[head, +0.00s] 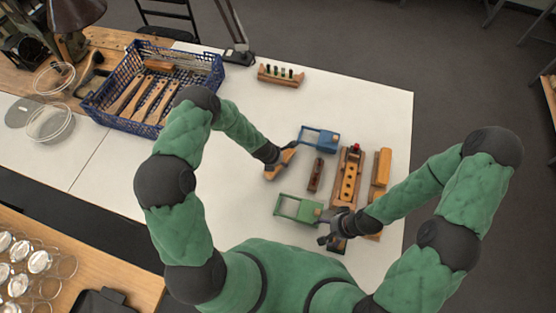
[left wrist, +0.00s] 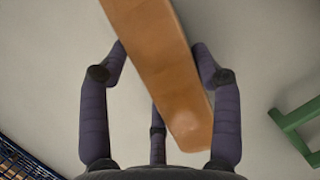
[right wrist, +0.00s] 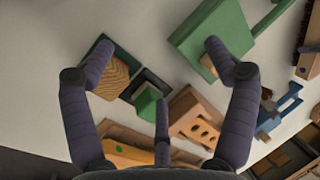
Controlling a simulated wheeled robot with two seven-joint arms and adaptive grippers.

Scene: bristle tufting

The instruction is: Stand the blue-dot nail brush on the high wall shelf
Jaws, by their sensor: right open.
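A brush with a wooden body and dark bristles (right wrist: 308,64) shows at the right edge of the right wrist view, with what looks like a blue dot on its end. My right gripper (head: 330,230) is open and empty near the green frame (head: 298,208). No wall shelf is in view.
A blue frame (head: 318,139), a long wooden fixture with holes (head: 347,185) and an orange-yellow block (head: 381,168) crowd the table's right part. A blue crate (head: 105,112) of wooden handles stands at the left. A small rack (head: 281,75) stands behind. The white tabletop (head: 225,195) left of my left gripper is clear.

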